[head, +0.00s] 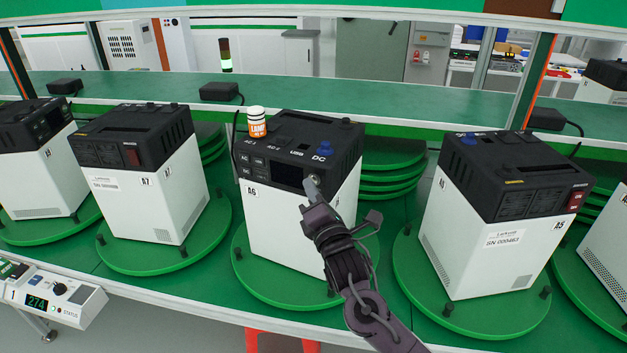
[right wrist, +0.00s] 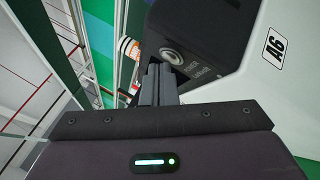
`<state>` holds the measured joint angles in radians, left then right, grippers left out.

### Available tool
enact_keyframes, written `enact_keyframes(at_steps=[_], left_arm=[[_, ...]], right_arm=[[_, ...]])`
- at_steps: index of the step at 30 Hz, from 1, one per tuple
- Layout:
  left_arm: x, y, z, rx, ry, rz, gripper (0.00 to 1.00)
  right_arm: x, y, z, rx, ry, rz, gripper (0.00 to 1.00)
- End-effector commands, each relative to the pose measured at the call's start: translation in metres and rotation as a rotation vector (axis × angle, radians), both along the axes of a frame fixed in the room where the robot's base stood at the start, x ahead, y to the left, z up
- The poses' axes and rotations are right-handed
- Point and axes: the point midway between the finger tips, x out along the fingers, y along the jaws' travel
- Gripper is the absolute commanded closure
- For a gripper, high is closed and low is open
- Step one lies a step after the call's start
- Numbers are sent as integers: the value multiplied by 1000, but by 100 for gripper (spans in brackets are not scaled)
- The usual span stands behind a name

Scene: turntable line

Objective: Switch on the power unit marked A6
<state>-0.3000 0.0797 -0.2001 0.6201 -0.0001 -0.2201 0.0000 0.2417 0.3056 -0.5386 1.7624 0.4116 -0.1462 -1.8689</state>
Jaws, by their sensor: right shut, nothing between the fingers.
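The power unit marked A6 (head: 285,225) has a white body and a black top. It stands on a green round turntable (head: 262,284) in the middle of the head view. Its front panel has small buttons, a dark display and a DC label. In the right wrist view, its A6 label (right wrist: 274,45) and a round silver button (right wrist: 172,57) show. My right gripper (head: 310,187) is shut and empty at the right end of this panel. In the right wrist view, its fingertips (right wrist: 160,72) are just below the button; I cannot tell whether they touch. My left gripper is not in view.
Unit A7 (head: 180,205) stands to the left and unit A5 (head: 480,240) to the right, on their own turntables. A control box (head: 50,295) is at front left.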

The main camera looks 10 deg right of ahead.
Motion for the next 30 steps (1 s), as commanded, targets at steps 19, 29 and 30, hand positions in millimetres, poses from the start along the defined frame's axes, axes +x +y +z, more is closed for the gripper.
enact_keyframes(at_steps=[19, 29, 30], left_arm=[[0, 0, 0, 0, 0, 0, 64], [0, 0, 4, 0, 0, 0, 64], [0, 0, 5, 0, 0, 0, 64]], right_arm=[[5, -4, 1, 1, -2, -1, 100], [0, 0, 1, 0, 0, -1, 100], [-2, 1, 1, 0, 1, -1, 100]])
